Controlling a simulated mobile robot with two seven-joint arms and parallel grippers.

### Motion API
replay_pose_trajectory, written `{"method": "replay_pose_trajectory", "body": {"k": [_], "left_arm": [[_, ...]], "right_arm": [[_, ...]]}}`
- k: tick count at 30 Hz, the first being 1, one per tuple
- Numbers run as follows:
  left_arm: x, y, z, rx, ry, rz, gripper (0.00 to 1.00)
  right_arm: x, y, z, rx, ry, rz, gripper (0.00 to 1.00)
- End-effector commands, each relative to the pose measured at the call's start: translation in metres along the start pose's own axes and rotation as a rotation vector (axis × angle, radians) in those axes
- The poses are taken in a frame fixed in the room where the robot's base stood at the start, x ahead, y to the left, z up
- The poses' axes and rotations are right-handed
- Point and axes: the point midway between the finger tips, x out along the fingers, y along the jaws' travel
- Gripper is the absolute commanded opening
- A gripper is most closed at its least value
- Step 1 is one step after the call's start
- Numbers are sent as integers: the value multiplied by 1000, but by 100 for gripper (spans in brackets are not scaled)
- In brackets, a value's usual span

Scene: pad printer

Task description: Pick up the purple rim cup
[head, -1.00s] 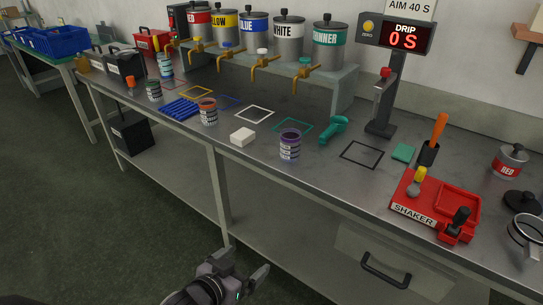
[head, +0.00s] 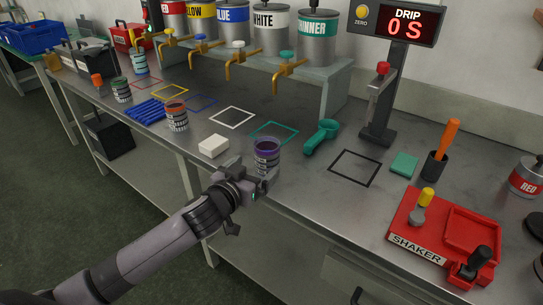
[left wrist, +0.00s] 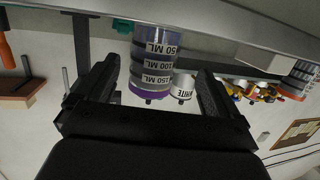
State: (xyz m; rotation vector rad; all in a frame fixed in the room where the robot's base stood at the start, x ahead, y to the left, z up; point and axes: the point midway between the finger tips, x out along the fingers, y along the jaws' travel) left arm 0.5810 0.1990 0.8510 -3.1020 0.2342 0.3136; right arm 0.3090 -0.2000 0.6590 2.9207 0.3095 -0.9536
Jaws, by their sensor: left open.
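The purple rim cup (head: 266,155) stands upright near the front edge of the bench. It is a clear cup with dark measuring bands and a purple rim. My left gripper (head: 252,182) is at the bench's front edge, just in front of the cup. In the left wrist view the cup (left wrist: 154,62) appears upside down, between the two open fingers of the gripper (left wrist: 157,92), with a gap on each side. Whether the fingers reach fully around it is hard to tell. My right gripper is not in view.
A white block (head: 213,147) lies left of the cup and an orange rim cup (head: 176,116) stands farther left. A teal scoop (head: 322,136) lies to the right. The red shaker (head: 440,240) stands at the right. Dispenser taps (head: 287,72) are behind.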

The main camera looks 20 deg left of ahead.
Motion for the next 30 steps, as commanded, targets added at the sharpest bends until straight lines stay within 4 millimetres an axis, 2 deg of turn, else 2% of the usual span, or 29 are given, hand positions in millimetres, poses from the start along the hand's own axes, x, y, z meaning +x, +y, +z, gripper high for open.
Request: {"method": "replay_pose_trajectory", "body": {"k": [4, 8, 18, 23, 30], "left_arm": [[12, 1, 0, 1, 1, 0, 96], [20, 2, 0, 0, 1, 1, 96], [57, 7, 2, 1, 2, 0, 96], [65, 7, 3, 1, 1, 2, 96], [66, 7, 3, 0, 1, 2, 96]], "right_arm": [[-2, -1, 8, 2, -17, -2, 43], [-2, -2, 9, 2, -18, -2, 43], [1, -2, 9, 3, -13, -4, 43], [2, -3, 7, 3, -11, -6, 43], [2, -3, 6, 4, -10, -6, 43]]}}
